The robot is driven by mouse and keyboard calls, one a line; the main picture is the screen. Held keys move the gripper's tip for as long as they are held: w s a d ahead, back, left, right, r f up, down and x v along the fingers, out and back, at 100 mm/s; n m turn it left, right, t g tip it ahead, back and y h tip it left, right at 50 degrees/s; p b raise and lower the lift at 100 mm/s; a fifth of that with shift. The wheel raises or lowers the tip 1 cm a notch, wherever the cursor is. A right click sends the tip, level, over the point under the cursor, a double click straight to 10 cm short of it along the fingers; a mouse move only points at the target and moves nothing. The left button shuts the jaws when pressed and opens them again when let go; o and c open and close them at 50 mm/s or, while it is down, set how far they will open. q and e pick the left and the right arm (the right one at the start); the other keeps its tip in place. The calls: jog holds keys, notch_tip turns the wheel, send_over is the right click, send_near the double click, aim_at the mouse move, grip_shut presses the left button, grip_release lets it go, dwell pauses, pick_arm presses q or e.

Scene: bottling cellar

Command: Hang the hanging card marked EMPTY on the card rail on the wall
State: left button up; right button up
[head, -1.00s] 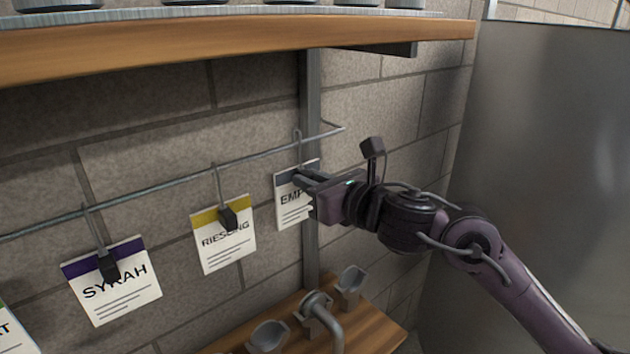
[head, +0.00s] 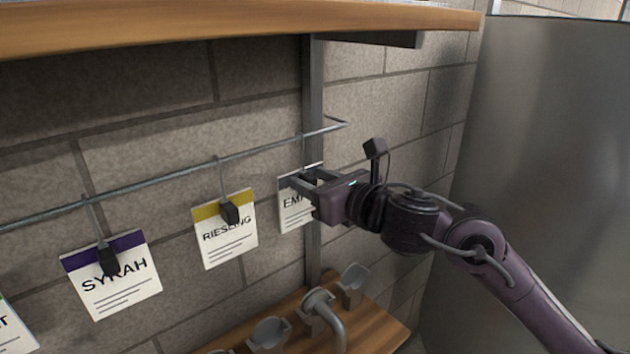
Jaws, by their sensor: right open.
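The card marked EMPTY (head: 293,213), white with a dark top band, is at the right part of the card rail (head: 150,185). Its wire hook (head: 302,147) reaches up to the rail and appears to hang on it. The card's right side is hidden behind my gripper. My right gripper (head: 307,181) is open, its fingers on either side of the card's dark grip block; I cannot tell whether they touch it. My left gripper is not in view.
The RIESLING card (head: 226,250) and SYRAH card (head: 112,295) hang further left, with another card (head: 14,330) cut off at the edge. A wooden shelf (head: 230,28) is above. A lower wooden ledge (head: 380,325) carries metal fittings. A grey metal panel (head: 550,130) stands right.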

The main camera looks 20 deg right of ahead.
jog(key=b+v, duration=0.3)
jog(key=v, duration=0.4)
jog(key=shift+s+d, duration=0.15)
jog(key=shift+s, duration=0.25)
